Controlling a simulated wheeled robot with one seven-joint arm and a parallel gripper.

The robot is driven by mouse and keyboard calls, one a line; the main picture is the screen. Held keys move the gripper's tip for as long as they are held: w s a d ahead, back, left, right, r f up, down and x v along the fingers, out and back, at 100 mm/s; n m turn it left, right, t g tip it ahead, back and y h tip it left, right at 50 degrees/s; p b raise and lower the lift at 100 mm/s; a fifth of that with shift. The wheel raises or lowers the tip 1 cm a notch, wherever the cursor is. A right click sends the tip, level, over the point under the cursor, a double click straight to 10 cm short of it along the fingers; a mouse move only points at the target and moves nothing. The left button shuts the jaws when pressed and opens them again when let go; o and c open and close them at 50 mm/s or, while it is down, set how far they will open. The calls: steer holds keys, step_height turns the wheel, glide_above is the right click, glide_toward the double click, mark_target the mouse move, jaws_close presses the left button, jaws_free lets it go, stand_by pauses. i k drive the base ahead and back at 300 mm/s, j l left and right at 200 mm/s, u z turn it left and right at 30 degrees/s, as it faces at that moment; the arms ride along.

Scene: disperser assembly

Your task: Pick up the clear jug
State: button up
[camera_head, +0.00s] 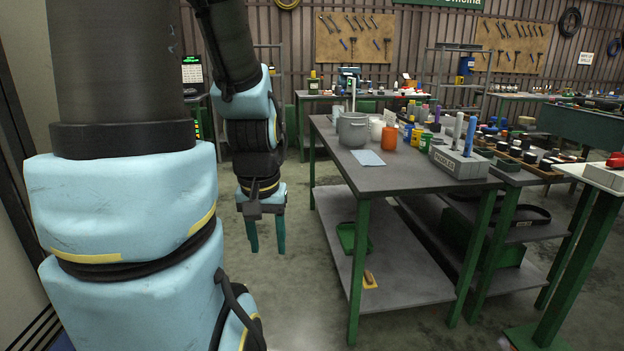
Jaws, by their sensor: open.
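My gripper (267,249) hangs fingers-down to the left of the grey workbench (400,178), in front of its left edge in the picture. Its two teal fingers are apart with nothing between them. On the bench's far left corner stands a grey metal pot (352,131). A small pale, see-through-looking vessel (338,112) shows partly behind the pot; it may be the clear jug, but it is too small and hidden to be sure. My gripper is well apart from all of these.
An orange cup (389,138), a white container (376,128) and a blue cloth (368,158) are near the pot. Several bottles and a grey holder block (460,163) line the bench's right side. The bench's front left top is bare.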

mark_target(337, 110)
steer(key=i, duration=1.05)
steer(key=i+z, duration=0.1)
steer(key=i, duration=1)
steer(key=i+j, duration=0.2)
steer(key=i, duration=0.85)
steer(key=i+j, duration=0.1)
steer(key=i, duration=1)
steer(key=l+z, duration=0.05)
